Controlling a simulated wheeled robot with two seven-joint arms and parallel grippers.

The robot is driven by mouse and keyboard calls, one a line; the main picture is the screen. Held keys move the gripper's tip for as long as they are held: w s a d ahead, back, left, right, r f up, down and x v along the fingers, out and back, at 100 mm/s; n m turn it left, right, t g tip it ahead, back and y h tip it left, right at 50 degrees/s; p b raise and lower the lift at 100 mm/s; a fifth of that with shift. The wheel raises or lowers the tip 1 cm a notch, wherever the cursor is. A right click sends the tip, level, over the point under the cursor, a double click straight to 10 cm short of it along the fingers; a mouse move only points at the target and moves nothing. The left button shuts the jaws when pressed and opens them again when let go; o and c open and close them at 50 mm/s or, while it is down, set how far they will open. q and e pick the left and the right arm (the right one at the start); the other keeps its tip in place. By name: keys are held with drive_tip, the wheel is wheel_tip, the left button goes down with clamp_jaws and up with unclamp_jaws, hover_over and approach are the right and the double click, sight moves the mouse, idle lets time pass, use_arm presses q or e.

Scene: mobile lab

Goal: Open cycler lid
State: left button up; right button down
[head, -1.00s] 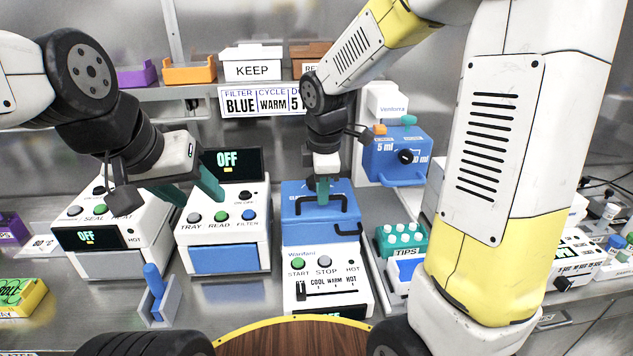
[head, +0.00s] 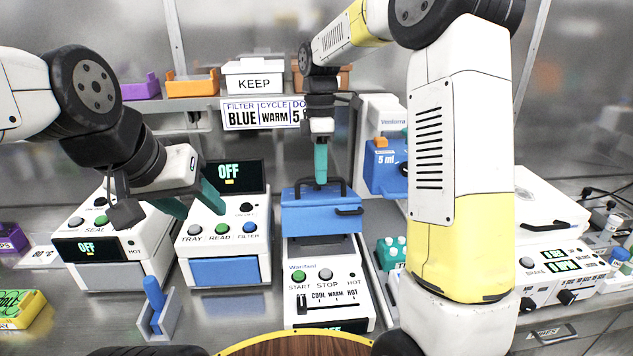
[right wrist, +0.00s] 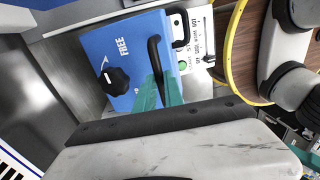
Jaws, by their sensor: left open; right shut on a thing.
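The cycler (head: 328,268) is a white unit with START and STOP buttons and a slider. Its blue lid (head: 315,212) has a black handle on top (head: 335,182) and a black latch handle at the front right. A grey gap shows between the lid's front edge and the white body. My right gripper (head: 321,178) is shut on the top handle from above. In the right wrist view the teal fingers (right wrist: 160,92) are at a black handle (right wrist: 155,55) beside a black knob and the word FREE.
The reader (head: 228,243) with an OFF screen and the sealer (head: 105,262) stand to the left. My right arm hides part of the right bench.

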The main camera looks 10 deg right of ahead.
drive_tip(key=w, duration=0.1)
drive_tip(key=w+r, duration=0.1)
drive_tip(key=w, duration=0.1)
drive_tip(key=shift+w+r, duration=0.1)
drive_tip(key=shift+r, duration=0.2)
drive_tip(key=shift+w+r, duration=0.25)
drive_tip(key=shift+w, duration=0.75)
drive_tip(key=c, duration=1.5)
unclamp_jaws()
drive_tip(key=shift+w, duration=0.1)
drive_tip(key=shift+o, duration=0.2)
drive_tip(key=shift+r, duration=0.1)
wheel_tip(320, 180, up, 8)
drive_tip(key=w, duration=0.1)
drive_tip(key=shift+f, duration=0.2)
